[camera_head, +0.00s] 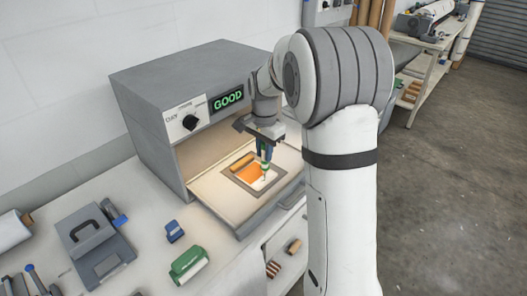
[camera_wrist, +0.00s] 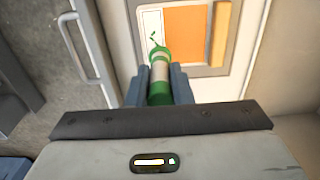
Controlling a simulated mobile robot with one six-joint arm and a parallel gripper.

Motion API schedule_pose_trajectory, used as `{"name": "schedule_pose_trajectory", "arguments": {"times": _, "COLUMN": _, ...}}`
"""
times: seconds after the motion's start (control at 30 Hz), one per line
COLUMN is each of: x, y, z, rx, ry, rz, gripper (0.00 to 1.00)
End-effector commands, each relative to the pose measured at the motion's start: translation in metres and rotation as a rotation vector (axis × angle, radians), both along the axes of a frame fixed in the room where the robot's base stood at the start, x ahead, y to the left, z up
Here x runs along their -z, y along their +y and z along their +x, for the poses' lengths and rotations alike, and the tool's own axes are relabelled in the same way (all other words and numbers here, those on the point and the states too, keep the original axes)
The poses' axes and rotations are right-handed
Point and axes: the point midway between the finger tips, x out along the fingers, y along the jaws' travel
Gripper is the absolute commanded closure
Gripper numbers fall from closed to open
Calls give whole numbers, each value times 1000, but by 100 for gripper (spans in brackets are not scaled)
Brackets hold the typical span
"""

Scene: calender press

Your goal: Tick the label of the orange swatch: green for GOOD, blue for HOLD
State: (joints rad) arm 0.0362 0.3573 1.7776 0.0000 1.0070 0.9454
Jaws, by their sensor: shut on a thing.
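My gripper (camera_head: 265,155) is shut on a green marker with a pale band (camera_wrist: 160,75), which points down at the label in the booth. The orange swatch (camera_head: 247,173) lies in a grey frame on the booth's pale floor, and it also shows in the wrist view (camera_wrist: 190,35). The white label (camera_wrist: 146,20) lies along one side of the swatch. A green tick-like mark (camera_wrist: 154,38) shows on the label, just beyond the marker's tip. I cannot tell whether the tip touches the label. The booth's display (camera_head: 228,99) reads GOOD in green.
The grey booth (camera_head: 150,85) encloses the swatch from above and the sides. A yellow-orange bar (camera_wrist: 219,35) lies along the swatch's other edge. A green holder (camera_head: 186,262), a small blue block (camera_head: 174,231) and a grey case (camera_head: 92,240) stand on the bench outside.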

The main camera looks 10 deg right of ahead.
Motion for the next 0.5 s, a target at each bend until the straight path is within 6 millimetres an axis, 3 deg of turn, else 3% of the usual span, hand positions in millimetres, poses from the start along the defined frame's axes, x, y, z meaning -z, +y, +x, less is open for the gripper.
{"name": "schedule_pose_trajectory", "arguments": {"times": 0.5, "x": -44, "y": 0, "z": 0, "rx": 0, "ry": -1, "rz": 0, "gripper": 100}}
